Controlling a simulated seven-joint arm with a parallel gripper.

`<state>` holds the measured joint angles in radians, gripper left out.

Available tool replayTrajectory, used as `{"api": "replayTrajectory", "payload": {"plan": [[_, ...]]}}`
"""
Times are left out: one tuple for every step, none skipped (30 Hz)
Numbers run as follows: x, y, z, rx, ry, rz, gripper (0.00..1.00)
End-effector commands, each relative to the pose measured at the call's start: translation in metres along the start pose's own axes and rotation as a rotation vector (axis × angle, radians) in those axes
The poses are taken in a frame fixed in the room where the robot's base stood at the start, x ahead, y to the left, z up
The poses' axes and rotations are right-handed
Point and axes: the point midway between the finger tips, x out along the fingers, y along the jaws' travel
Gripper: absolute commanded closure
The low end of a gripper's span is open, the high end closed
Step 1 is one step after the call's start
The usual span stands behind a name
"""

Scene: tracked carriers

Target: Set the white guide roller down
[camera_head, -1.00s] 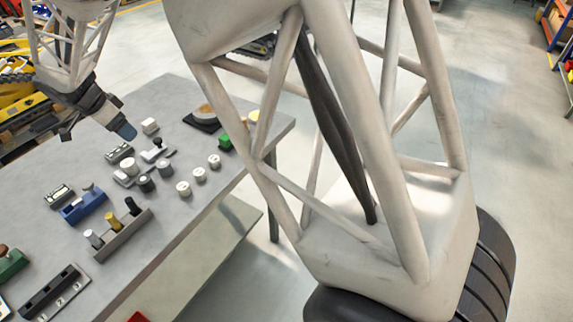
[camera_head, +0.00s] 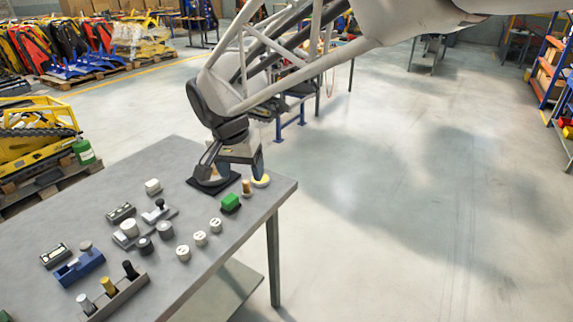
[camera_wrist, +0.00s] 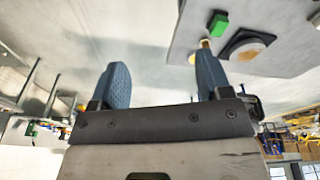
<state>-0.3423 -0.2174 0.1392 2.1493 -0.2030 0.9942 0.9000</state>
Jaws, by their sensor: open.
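My gripper (camera_head: 234,172) is over the far right part of the grey table; in the wrist view the gripper (camera_wrist: 163,75) has its blue fingers wide apart with nothing between them. Several pale round pieces stand on the table, and I cannot tell which is the white guide roller. Three white cylinders with dark marks on top (camera_head: 200,239) stand in a row near the right edge. A pale yellowish disc (camera_head: 262,181) lies at the corner, close to my gripper.
A black pad (camera_head: 196,184) with a tan disc is partly hidden under my gripper. A green block (camera_head: 231,203) and a small wooden peg (camera_head: 247,188) are close by. A white block (camera_head: 153,187), a blue holder (camera_head: 78,268) and a peg rack (camera_head: 122,296) are left.

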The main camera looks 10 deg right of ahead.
Motion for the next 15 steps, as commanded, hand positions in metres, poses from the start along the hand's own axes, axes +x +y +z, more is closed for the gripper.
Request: {"api": "replayTrajectory", "payload": {"plan": [[-0.002, 0.017, 0.003, -0.014, 0.0, -0.008, 0.29], [-0.003, 0.026, 0.005, -0.026, -0.001, -0.012, 0.29], [-0.004, 0.038, 0.009, -0.043, -0.002, -0.018, 0.29], [-0.004, 0.047, 0.012, -0.056, -0.003, -0.023, 0.29], [-0.005, 0.055, 0.015, -0.068, -0.004, -0.028, 0.29], [-0.005, 0.067, 0.019, -0.085, -0.003, -0.034, 0.29], [-0.005, 0.075, 0.022, -0.098, -0.003, -0.038, 0.29], [-0.005, 0.083, 0.025, -0.11, -0.002, -0.043, 0.29], [-0.006, 0.093, 0.03, -0.127, -0.001, -0.05, 0.29], [-0.006, 0.102, 0.034, -0.14, 0.0, -0.055, 0.29], [-0.006, 0.109, 0.037, -0.153, 0.001, -0.059, 0.29], [-0.006, 0.119, 0.042, -0.17, 0.004, -0.066, 0.29], [-0.005, 0.127, 0.046, -0.183, 0.005, -0.07, 0.29], [-0.005, 0.134, 0.05, -0.196, 0.007, -0.075, 0.29], [-0.004, 0.144, 0.056, -0.213, 0.01, -0.081, 0.29]]}}
